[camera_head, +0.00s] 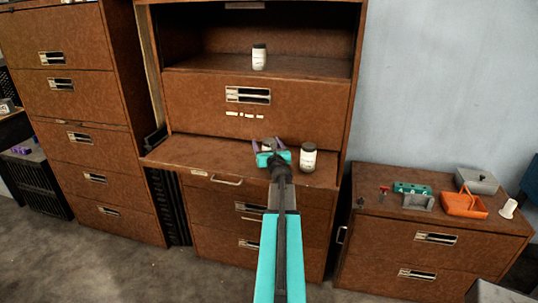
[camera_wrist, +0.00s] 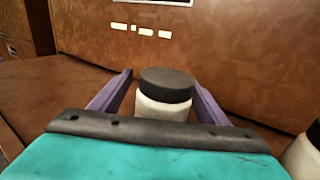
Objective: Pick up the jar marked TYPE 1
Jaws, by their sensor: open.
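My gripper (camera_head: 268,145) is over the pulled-out shelf of the middle cabinet, with its two purple fingers apart. In the wrist view a white jar with a black lid (camera_wrist: 165,92) stands upright between the open fingers (camera_wrist: 163,82); my gripper hides its lower part. Whether the fingers touch it cannot be told. A second white jar with a dark lid (camera_head: 308,158) stands just right of my gripper, and its edge shows in the wrist view (camera_wrist: 304,158). A third such jar (camera_head: 259,58) stands in the upper open compartment. No label is readable, so which jar is TYPE 1 cannot be told.
The pulled-out shelf (camera_head: 205,152) is bare to the left of my gripper. A drawer front with white labels (camera_head: 245,114) rises behind it. A low cabinet (camera_head: 425,225) at right holds an orange tray (camera_head: 464,205), a grey box (camera_head: 477,181) and several small parts.

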